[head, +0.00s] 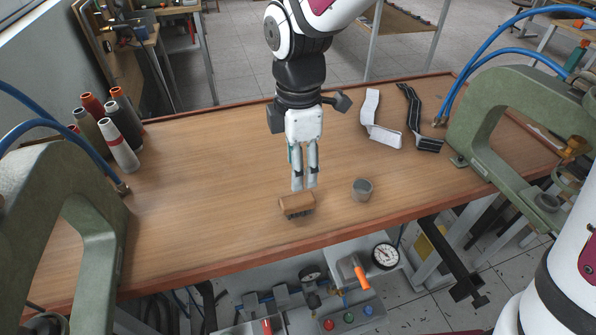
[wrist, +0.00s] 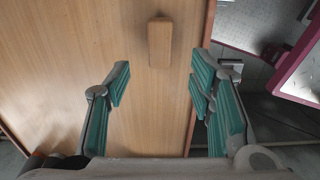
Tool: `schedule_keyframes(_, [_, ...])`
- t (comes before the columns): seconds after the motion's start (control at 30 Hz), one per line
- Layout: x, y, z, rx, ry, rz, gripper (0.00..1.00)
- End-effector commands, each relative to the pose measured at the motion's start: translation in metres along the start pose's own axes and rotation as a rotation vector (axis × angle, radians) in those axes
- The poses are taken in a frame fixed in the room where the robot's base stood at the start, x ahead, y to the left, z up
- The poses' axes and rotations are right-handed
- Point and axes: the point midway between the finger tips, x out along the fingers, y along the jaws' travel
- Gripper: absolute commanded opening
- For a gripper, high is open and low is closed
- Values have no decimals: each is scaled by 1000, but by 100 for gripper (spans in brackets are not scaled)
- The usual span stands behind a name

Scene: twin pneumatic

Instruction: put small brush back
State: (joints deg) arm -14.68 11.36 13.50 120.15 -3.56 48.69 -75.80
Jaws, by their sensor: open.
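The small brush (head: 297,204) has a brown wooden block back and dark bristles. It lies bristles down on the wooden table near the front edge. In the wrist view the brush (wrist: 160,42) shows from above, ahead of the fingertips and between their lines. My gripper (head: 305,186) points down just behind the brush in the head view, apart from it. In the wrist view my gripper (wrist: 160,78) has its teal-padded fingers wide apart with nothing between them.
Green clamp presses stand at the left (head: 75,210) and right (head: 510,115) of the table (head: 200,190). Several thread spools (head: 118,135) stand at the back left. White (head: 380,122) and black (head: 417,120) straps lie at the back right. The table's middle left is clear.

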Motion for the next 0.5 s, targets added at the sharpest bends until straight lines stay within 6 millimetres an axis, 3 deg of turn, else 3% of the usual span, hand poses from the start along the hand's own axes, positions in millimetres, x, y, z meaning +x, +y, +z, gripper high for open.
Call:
schedule_keyframes(0.33, [-13,-1,2,13,-1,2,49])
schedule_keyframes(0.5, [-35,-15,23,184,-11,46,49])
